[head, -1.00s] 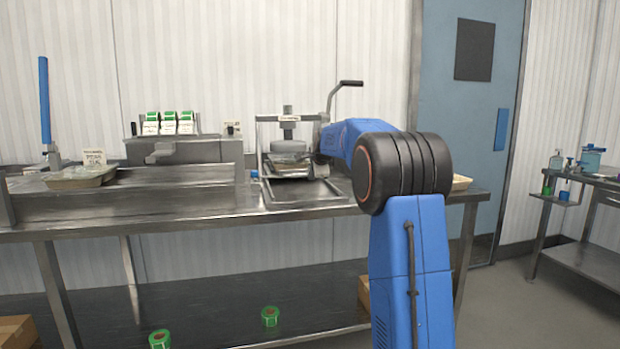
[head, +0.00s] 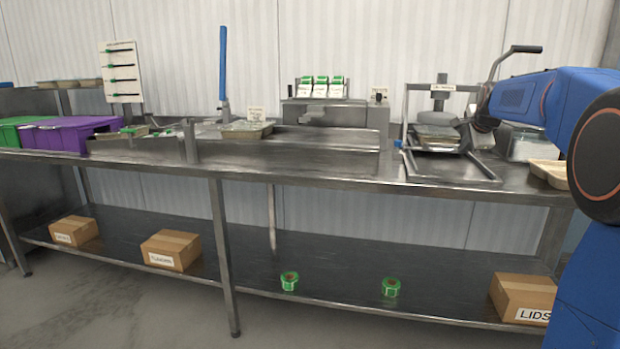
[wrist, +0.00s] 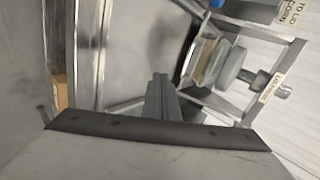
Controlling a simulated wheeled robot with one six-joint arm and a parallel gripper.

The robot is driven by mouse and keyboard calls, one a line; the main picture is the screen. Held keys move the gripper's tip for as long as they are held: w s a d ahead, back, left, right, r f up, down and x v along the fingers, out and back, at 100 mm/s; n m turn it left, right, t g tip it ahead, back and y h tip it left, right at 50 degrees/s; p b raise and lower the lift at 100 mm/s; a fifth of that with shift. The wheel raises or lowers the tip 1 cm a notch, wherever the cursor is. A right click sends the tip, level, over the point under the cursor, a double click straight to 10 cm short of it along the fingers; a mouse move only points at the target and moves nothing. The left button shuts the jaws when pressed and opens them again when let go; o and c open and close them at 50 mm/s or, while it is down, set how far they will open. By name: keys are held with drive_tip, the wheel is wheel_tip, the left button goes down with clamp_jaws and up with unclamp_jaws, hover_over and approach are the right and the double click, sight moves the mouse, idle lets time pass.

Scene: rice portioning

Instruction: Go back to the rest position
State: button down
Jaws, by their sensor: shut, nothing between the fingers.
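My gripper is at the end of the blue arm at the right of the head view, close to the lid press (head: 440,108); the arm hides most of it there. In the wrist view my gripper (wrist: 160,78) shows as dark fingers shut together with nothing between them. The lid press, a metal frame with a round plunger and a lever, stands beside the fingers and shows in the wrist view (wrist: 233,66). A filled tray (head: 437,138) sits under the plunger. The fingers appear apart from the press.
The steel bench (head: 330,170) runs across the view. A pale tray (head: 549,174) lies near my arm at the right. Purple (head: 65,135) and green (head: 12,132) bins stand at the far left. Boxes (head: 172,250) and green tape rolls (head: 289,281) rest on the lower shelf.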

drive_tip(key=s+a+f+n+g+y, duration=0.1)
drive_tip(key=s+a+f+n, duration=0.2)
drive_tip(key=s+a, duration=0.4)
drive_tip(key=s+a+f+n, duration=0.2)
drive_tip(key=s+a+n, duration=0.25)
drive_tip(key=s, duration=0.55)
drive_tip(key=s+a+f+n+g+y, duration=0.1)
drive_tip(key=s+a+f+n, duration=0.15)
drive_tip(key=s+a, duration=0.45)
drive_tip(key=s+a+f+n+g, duration=0.1)
drive_tip(key=s+a+f+n, duration=0.1)
drive_tip(key=s+f, duration=0.4)
drive_tip(key=s+a+f+n+g, duration=0.1)
drive_tip(key=s+f+n, duration=0.3)
drive_tip(key=s, duration=0.8)
drive_tip(key=s+a+f+n+g, duration=0.1)
drive_tip(key=s+a+f+n, duration=0.2)
drive_tip(key=s+f, duration=0.5)
drive_tip(key=shift+s+a+n, duration=0.2)
drive_tip(key=shift+s+n, duration=0.1)
drive_tip(key=shift+s, duration=0.45)
drive_tip(key=c, duration=2.5)
unclamp_jaws()
